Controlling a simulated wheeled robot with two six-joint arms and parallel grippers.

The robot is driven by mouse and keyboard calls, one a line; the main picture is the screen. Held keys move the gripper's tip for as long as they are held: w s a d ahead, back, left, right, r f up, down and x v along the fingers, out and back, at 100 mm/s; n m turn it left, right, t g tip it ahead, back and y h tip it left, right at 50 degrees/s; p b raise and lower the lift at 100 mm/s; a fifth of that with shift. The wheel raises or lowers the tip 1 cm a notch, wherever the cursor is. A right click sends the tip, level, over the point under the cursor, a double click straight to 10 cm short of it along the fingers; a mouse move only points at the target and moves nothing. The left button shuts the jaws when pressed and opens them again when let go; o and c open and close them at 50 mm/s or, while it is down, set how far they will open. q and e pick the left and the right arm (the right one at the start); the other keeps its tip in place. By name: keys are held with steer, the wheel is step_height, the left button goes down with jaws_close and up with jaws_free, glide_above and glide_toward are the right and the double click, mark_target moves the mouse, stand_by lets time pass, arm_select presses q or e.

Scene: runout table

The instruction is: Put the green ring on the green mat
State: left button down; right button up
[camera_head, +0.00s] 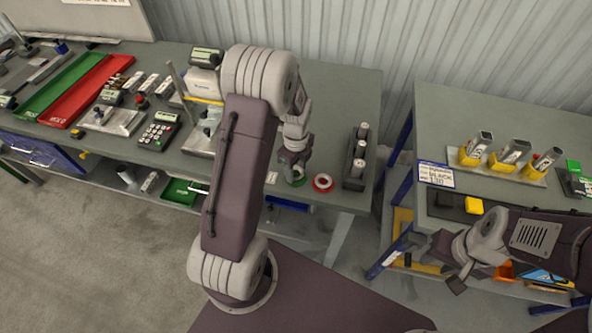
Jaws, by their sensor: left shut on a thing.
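My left gripper (294,168) is at the front edge area of the left table, pointing down and shut on the green ring (299,182). The ring is mostly hidden by the gripper; only a bit of green shows below the fingers. I cannot tell whether it touches the table. A long green mat or tray (62,85) with lettering lies at the far left of the same table. My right gripper (459,284) is at the lower right, in front of the right table; its finger opening is too small to tell.
A red ring (323,183) lies just right of my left gripper. A dark rack with cylinders (356,160) stands beyond it. A red tray (90,90) adjoins the green one. Instruments and a calculator (159,131) stand between. A gap separates the right table (500,115).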

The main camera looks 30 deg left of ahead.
arm_select(q)
steer(key=shift+f, duration=0.55)
steer(key=shift+w+f, duration=0.15)
steer(key=shift+w, duration=0.05)
steer(key=shift+s+f, duration=0.1)
steer(key=c, duration=0.7)
jaws_free()
steer(key=shift+o, duration=0.2)
step_height(320, 180, up, 12)
steer(key=s+d+f+n, duration=0.1)
steer(key=s+d+n, duration=0.2)
steer(key=s+n, duration=0.3)
steer(key=s+d+f+n+t, duration=0.1)
steer(key=s+d+n, duration=0.3)
steer(key=n, duration=1)
steer(key=s, duration=0.2)
steer(key=shift+s+d+f, duration=0.15)
steer(key=shift+s+f, duration=0.1)
steer(key=shift+s, duration=0.1)
